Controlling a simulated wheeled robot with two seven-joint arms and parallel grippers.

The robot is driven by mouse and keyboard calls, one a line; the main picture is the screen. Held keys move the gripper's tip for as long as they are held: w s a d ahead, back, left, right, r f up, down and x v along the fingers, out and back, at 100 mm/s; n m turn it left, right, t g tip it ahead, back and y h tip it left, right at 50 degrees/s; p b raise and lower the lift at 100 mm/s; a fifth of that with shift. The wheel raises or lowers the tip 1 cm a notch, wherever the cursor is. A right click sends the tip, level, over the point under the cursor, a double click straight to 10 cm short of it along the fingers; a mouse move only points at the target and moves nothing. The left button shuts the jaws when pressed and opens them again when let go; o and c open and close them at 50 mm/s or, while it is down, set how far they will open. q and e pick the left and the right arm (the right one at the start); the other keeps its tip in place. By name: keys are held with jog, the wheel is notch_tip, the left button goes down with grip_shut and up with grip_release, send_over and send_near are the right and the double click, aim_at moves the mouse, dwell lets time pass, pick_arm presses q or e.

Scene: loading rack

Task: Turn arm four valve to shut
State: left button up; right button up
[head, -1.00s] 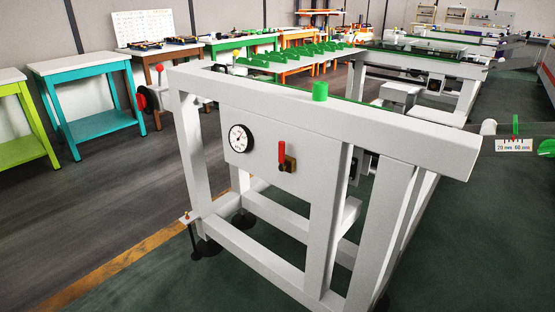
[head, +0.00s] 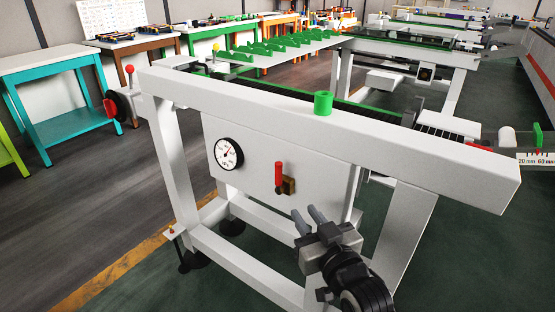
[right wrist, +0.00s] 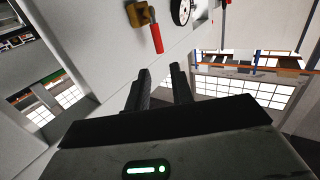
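The valve has a red handle (head: 278,176) standing upright on a brass body (head: 289,186), mounted on the white panel (head: 245,172) of the loading rack. The red handle also shows in the right wrist view (right wrist: 156,39), with the brass body (right wrist: 139,14) beside it. A round white gauge (head: 228,154) sits left of the valve. My right gripper (head: 306,219) is below and slightly right of the valve, apart from it. Its two fingers (right wrist: 160,88) are spread with nothing between them. My left gripper is in neither view.
The rack's thick white top beam (head: 330,135) runs above the valve, with a green cylinder (head: 323,103) on it. A white leg (head: 400,232) stands right of my gripper. A black and red wheel (head: 116,104) sticks out at the left. Space before the panel is open.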

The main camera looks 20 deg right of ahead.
aim_at(280, 170)
jog(key=w, duration=1.1)
jog(key=w+a+r, duration=0.1)
jog(key=w, duration=0.4)
jog(key=shift+w, duration=0.3)
jog(key=shift+c, duration=0.3)
jog(key=shift+d, duration=0.1)
grip_shut()
